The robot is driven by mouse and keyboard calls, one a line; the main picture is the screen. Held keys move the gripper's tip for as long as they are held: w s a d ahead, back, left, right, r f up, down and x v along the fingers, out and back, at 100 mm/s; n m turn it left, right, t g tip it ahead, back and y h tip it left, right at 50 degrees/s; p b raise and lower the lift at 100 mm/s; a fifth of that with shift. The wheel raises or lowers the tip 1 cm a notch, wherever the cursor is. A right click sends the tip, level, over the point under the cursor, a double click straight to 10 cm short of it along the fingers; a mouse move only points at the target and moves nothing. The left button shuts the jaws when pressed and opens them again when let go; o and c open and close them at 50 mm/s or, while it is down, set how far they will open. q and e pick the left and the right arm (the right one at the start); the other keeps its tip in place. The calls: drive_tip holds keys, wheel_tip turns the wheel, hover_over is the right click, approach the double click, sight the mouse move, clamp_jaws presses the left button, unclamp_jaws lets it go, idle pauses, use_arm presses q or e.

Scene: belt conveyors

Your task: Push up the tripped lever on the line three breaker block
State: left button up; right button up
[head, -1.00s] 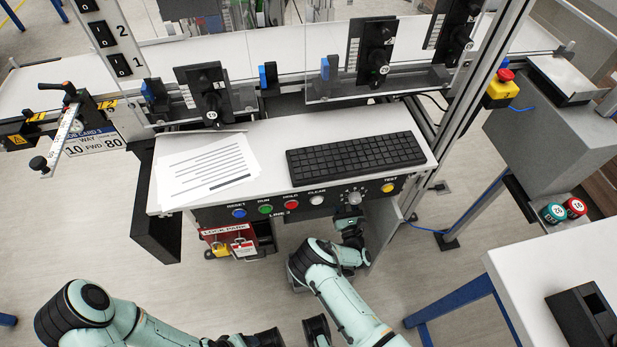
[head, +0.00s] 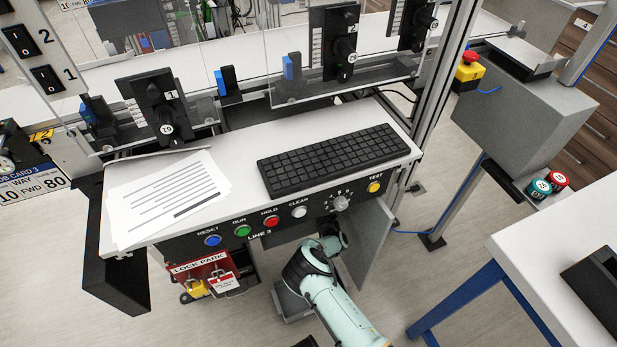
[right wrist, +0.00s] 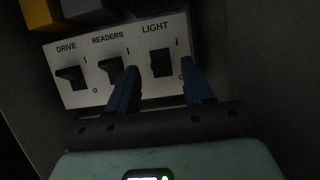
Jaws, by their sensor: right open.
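The breaker block (right wrist: 122,64) is a pale panel in the right wrist view with black levers marked DRIVE, READERS and LIGHT. The DRIVE lever (right wrist: 72,76) is at the left, the READERS lever (right wrist: 112,70) in the middle and the LIGHT lever (right wrist: 161,63) at the right. In the head view that gripper is hidden under the line 3 console (head: 180,245). Only a dark tip of my left gripper (head: 305,342) shows.
The console carries a keyboard (head: 335,160), papers (head: 170,198) and a button row. A lock park (head: 205,275) with padlocks hangs left of my right arm. An open grey door panel (head: 370,245) stands close on its right. Yellow and grey parts border the block above.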

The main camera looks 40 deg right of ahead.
use_arm(q)
drive_tip(key=shift+w+a+f+b, duration=0.2)
drive_tip(key=shift+w+f, duration=0.05)
drive_tip(key=shift+w, duration=0.15)
drive_tip(key=shift+w+a+f+b, duration=0.15)
drive_tip(key=shift+w+a+f, duration=0.05)
drive_tip(key=shift+w, duration=0.15)
use_arm(e)
drive_tip(key=shift+x, duration=1.55)
drive_tip(key=shift+c, duration=0.3)
clamp_jaws()
use_arm(q)
drive_tip(key=s+d+r+g+p, duration=0.1)
drive_tip(key=s+d+r+p, duration=0.1)
drive_tip(key=s+r+p, duration=0.1)
drive_tip(key=s+d+r+g+h+p, duration=0.1)
drive_tip(key=s+d+r+p, duration=0.1)
drive_tip(key=s, duration=0.4)
wheel_tip(320, 180, up, 2)
drive_tip(key=shift+s+d+r+m+g+p, duration=0.1)
drive_tip(key=shift+s+d+m+g+p, duration=0.25)
drive_tip(key=shift+p, duration=0.25)
use_arm(e)
drive_tip(key=g, duration=0.3)
drive_tip(key=shift+r+y, duration=0.3)
drive_tip(key=shift+r, duration=0.1)
drive_tip(key=shift+o, duration=0.3)
unclamp_jaws()
